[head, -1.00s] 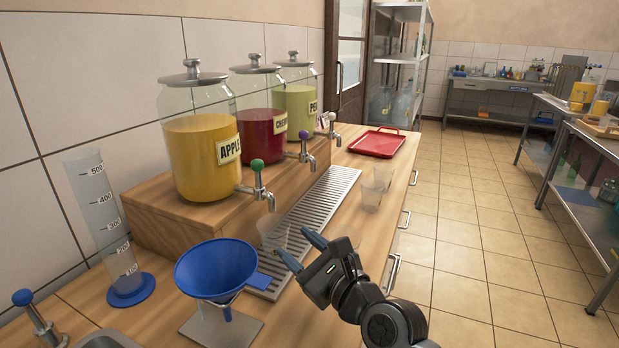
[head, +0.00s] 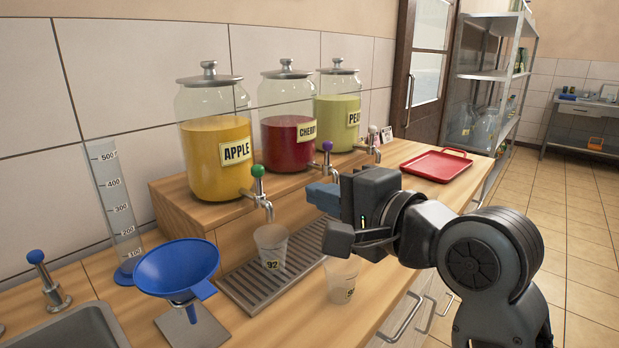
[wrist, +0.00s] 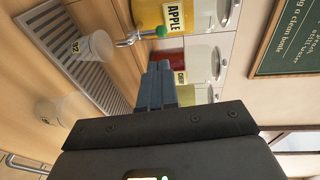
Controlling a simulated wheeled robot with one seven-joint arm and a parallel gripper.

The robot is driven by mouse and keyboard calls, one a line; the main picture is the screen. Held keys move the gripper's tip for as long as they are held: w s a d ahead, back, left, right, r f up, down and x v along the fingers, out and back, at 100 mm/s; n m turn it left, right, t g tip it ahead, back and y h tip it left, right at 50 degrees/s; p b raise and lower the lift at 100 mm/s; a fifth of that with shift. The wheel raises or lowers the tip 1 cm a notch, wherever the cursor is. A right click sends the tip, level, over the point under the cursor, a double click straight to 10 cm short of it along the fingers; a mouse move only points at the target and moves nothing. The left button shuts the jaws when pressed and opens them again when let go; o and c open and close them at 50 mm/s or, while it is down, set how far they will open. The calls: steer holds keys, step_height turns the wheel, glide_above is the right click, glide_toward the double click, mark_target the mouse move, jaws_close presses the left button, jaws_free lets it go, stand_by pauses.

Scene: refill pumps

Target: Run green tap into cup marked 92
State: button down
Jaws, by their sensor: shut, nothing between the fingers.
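The tap with the green knob (head: 257,171) is on the yellow APPLE jar (head: 217,150), its spout pointing down. The clear cup marked 92 (head: 270,248) stands upright on the metal drip tray (head: 250,300) beneath that spout; it looks empty and no stream shows. My gripper (head: 318,196) is shut and empty, right of the green tap and apart from it. In the wrist view, its blue-grey fingertips (wrist: 155,75) point toward the jars, with the green knob (wrist: 131,35) and cup 92 (wrist: 97,45) to their upper left.
A second labelled cup (head: 341,282) stands near the counter edge, its number unclear. Purple (head: 327,146) and white (head: 373,130) taps serve the CHERRY and PEAR jars. A blue funnel (head: 176,268), measuring cylinder (head: 116,205) and sink (head: 70,335) are left; a red tray (head: 440,165) is at back right.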

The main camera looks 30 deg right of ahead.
steer(key=shift+s, duration=0.1)
steer(key=shift+d, duration=0.1)
stand_by(0.3)
steer(key=b, duration=0.6)
glide_toward(261, 172)
steer(key=x, duration=0.6)
steer(key=shift+w+f, duration=0.2)
steer(key=shift+w, duration=0.15)
steer(key=shift+r+p, duration=0.15)
steer(key=shift+p, duration=0.15)
